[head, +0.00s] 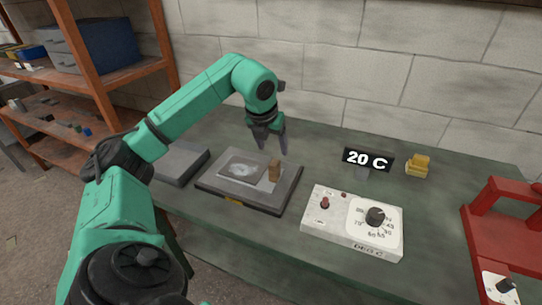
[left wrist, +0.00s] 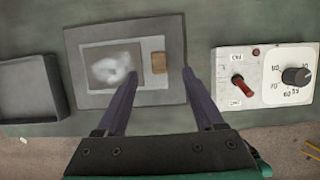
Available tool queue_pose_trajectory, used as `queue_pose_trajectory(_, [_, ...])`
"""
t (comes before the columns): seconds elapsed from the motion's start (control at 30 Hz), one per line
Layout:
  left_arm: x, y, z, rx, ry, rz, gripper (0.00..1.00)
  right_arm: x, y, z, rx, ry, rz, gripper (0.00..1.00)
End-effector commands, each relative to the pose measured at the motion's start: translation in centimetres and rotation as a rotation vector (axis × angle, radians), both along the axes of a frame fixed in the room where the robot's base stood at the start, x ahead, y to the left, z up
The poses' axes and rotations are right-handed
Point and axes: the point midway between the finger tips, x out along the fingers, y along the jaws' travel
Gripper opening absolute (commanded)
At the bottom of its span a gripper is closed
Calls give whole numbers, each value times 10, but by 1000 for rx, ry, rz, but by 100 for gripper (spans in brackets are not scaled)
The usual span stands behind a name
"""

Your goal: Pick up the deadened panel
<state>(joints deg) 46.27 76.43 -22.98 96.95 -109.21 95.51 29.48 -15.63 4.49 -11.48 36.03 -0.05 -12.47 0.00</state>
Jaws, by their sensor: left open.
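A flat grey panel with a pale, whitish patch (head: 238,170) lies on a dark square plate (head: 225,191) on the bench; it also shows in the left wrist view (left wrist: 112,68). A small tan block (head: 274,171) stands at the panel's right end, and in the left wrist view it (left wrist: 159,62) lies between the fingertips. Whether the block is fixed to the panel I cannot tell. My left gripper (head: 270,148) is open and empty, pointing down above the block. It also shows in the left wrist view (left wrist: 160,74). My right gripper is not in view.
A white control box (head: 330,231) with a red switch and dial stands right of the plate. A shallow grey tray (head: 178,163) is on the left. A "20 C" display (head: 368,160), a yellow object (head: 418,166) and a red frame (head: 500,235) stand further right.

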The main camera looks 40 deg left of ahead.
Motion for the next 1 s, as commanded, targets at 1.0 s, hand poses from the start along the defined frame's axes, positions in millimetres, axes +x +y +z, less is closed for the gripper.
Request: queue_pose_trajectory(1.0, [54, 16, -130, -2, -1, -4, 47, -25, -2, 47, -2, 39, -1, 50])
